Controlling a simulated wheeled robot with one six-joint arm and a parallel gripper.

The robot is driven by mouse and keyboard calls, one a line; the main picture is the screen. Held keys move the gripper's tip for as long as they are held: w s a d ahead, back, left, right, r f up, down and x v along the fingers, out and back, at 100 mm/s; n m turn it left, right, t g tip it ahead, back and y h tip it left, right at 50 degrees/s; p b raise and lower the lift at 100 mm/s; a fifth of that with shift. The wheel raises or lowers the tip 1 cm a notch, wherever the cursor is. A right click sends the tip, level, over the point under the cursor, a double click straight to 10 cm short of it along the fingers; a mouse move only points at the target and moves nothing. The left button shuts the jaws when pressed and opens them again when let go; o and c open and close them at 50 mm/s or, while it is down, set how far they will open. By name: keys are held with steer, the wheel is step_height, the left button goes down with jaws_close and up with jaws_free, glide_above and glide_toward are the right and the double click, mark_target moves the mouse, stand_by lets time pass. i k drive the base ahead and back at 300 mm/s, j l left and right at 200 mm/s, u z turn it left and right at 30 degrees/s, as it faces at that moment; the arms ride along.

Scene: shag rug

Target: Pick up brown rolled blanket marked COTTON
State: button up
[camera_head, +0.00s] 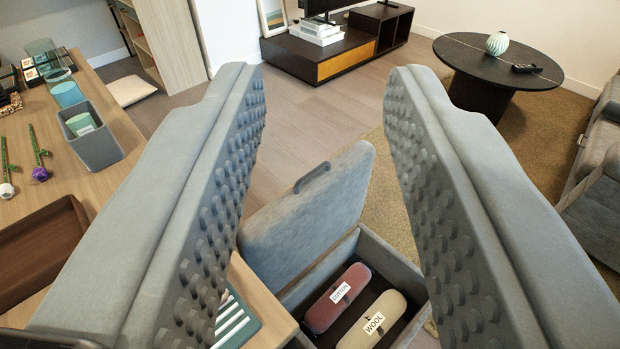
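The rolled blanket marked COTTON (322,313) is reddish brown with a white label. It lies inside an open grey storage box (388,262), in the lower middle of the view. A beige rolled blanket marked WOOL (385,305) lies beside it on the right. The box's grey lid (318,215) stands raised at the back left, with a dark handle. My gripper (325,80) is open and empty. Its two studded grey fingers are spread wide, and the box shows in the gap between them.
A wooden desk (118,180) at left holds a brown tray (38,250), a grey bin (98,147) and small items. A striped item (235,320) lies close left of the box. A round dark table (460,55) stands back right, a sofa (595,200) at right. Floor beyond the lid is clear.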

mark_target(318, 319)
steer(key=k+j+z, duration=0.25)
steer(key=k, duration=0.35)
steer(key=k+z, duration=0.25)
steer(key=k, duration=0.4)
